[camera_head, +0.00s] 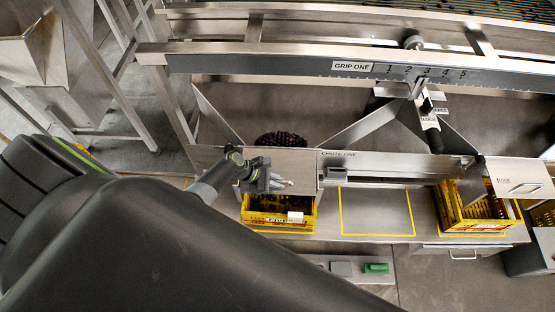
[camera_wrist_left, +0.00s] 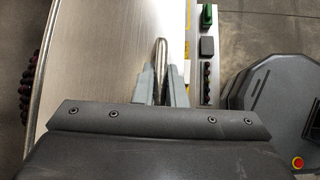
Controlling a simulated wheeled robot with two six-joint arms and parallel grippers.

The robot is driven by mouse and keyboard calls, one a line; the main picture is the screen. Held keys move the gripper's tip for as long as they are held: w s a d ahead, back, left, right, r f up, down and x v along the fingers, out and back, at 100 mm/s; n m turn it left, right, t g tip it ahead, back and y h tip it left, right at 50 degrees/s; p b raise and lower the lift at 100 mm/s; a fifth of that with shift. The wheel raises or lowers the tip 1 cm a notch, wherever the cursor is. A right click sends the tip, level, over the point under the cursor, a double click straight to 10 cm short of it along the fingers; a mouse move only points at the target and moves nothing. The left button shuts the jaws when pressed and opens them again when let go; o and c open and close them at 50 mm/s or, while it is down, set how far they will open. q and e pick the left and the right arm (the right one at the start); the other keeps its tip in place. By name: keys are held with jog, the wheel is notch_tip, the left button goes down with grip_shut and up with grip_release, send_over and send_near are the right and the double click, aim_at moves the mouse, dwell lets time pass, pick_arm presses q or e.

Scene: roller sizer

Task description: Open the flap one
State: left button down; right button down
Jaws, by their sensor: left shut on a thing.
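The flap of chute one, a brushed metal plate (camera_head: 290,162), stands left of the "CHUTE ONE" label, with dark round fruit (camera_head: 281,138) behind it. My left gripper (camera_head: 279,183) is at the plate's lower front. In the left wrist view the plate (camera_wrist_left: 95,55) fills the left half, and the left gripper's fingers (camera_wrist_left: 161,88) are shut on a thin metal handle (camera_wrist_left: 162,50) at the plate's edge. The fingers hide part of the handle. I cannot tell the flap's exact angle. My right gripper is in neither view.
A yellow crate (camera_head: 268,222) stands just below the flap, and another (camera_head: 474,212) stands at the right. A yellow-outlined spot (camera_head: 377,212) between them is empty. The "GRIP ONE" scale bar (camera_head: 300,66) spans above. A green button (camera_head: 376,268) sits on a low front panel.

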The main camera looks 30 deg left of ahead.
pick_arm(q)
jog(key=shift+r, duration=0.3)
jog(key=c, duration=1.8)
grip_release()
jog(key=shift+o, duration=0.2)
jog(key=p+v, duration=0.1)
jog(key=v, duration=1.6)
jog(key=shift+a+r, duration=0.15)
jog(key=shift+r, duration=0.1)
